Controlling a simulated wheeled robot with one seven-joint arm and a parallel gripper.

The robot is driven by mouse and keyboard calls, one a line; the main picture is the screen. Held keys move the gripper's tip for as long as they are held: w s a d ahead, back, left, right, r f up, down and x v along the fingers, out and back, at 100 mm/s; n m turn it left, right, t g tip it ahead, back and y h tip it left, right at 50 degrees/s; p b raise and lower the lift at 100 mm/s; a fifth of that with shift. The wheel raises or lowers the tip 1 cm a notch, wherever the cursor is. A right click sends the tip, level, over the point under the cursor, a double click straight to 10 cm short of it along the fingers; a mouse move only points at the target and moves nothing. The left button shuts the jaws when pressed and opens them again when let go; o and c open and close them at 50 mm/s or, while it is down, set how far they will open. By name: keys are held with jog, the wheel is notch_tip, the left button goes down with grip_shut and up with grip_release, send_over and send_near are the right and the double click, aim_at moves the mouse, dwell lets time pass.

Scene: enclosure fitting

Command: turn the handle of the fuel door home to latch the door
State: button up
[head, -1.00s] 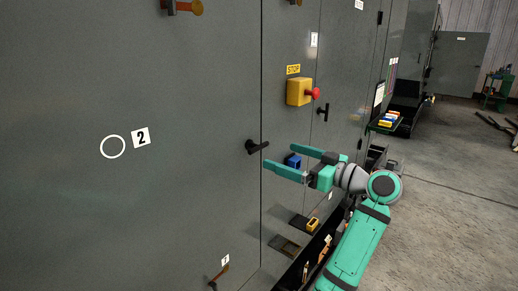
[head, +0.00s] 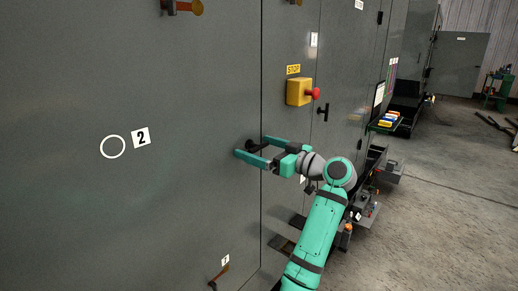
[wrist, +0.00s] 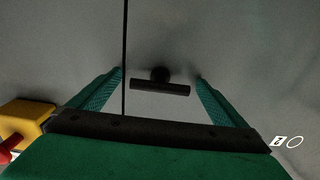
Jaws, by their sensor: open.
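The dark T-shaped handle (head: 254,147) sits on the grey door (head: 190,90) beside its vertical seam. In the wrist view, the handle's bar (wrist: 160,86) lies crosswise in front of its round hub, with a gap to the finger on each side. My gripper (head: 249,145) is open at the door, one finger above the handle and one below it. The fingers partly cover the handle in the head view. In the wrist view, my gripper (wrist: 160,75) has its two teal fingers reaching towards the door face. I cannot tell whether the fingertips touch the door.
A yellow stop box (head: 299,92) with a red button projects from the panel above right. Another dark handle (head: 323,111) stands further right. A small lever (head: 219,276) is low on the door. Shelves with loose items project below; open floor (head: 440,200) lies right.

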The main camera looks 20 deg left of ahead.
jog(key=shift+c, duration=0.5)
jog(key=c, duration=0.9)
jog(key=shift+m, duration=0.4)
jog(key=m, duration=0.3)
jog(key=shift+m, duration=0.4)
jog(key=m, duration=0.4)
jog(key=shift+m, duration=0.3)
jog(key=m, duration=0.4)
jog(key=shift+r, duration=0.1)
jog(key=m, duration=0.4)
jog(key=shift+d+m, duration=0.1)
jog(key=shift+m, duration=0.2)
